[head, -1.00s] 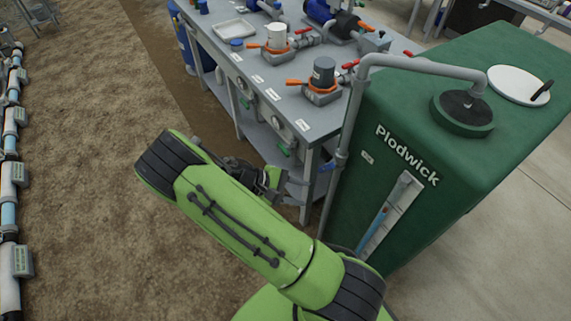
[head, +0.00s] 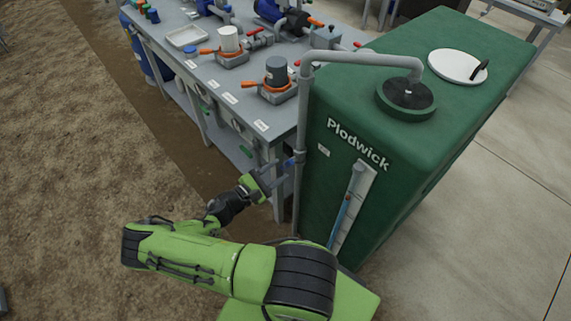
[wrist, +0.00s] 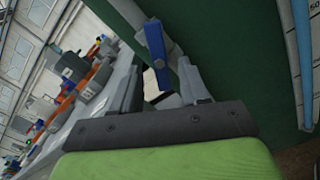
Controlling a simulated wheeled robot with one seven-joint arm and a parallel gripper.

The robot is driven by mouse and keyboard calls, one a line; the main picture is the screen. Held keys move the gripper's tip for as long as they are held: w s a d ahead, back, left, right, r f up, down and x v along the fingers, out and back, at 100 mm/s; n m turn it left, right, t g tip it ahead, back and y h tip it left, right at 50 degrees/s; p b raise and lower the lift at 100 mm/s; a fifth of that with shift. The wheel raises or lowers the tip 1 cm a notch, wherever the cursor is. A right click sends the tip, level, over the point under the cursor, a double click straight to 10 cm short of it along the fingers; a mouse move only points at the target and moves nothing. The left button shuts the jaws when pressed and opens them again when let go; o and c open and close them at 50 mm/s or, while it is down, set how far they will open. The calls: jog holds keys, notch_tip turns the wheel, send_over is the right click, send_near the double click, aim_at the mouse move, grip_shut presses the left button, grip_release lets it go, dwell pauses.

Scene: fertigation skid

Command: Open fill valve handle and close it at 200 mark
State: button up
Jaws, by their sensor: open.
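The blue fill valve handle (head: 291,162) sits on the grey vertical pipe (head: 299,190) at the left front corner of the green tank (head: 420,150). In the wrist view the blue handle (wrist: 155,44) stands upright in the picture, between and just beyond the fingertips. My gripper (head: 280,177) is open beside the pipe, its fingers (wrist: 158,72) on either side of the handle's line; I cannot tell whether they touch it. The sight tube (head: 346,205) shows blue liquid in its lower part; its scale marks are too small to read in the head view.
A grey workbench (head: 215,90) with valves, orange-handled pots and a tray (head: 188,37) stands left of the tank, close to my gripper. The pipe arches over to the tank lid (head: 406,97). Open dirt ground lies at the left, concrete floor at the right.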

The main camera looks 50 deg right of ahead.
aim_at(284, 166)
jog(key=x, duration=0.4)
jog(key=shift+d, duration=0.15)
grip_shut()
jog(key=m+b, duration=0.2)
jog(key=m, duration=0.3)
jog(key=shift+m, duration=0.3)
jog(key=m+b, duration=0.2)
jog(key=m, duration=0.4)
jog(key=shift+b, duration=0.35)
jog(key=shift+r+m, duration=0.1)
jog(key=shift+m, duration=0.2)
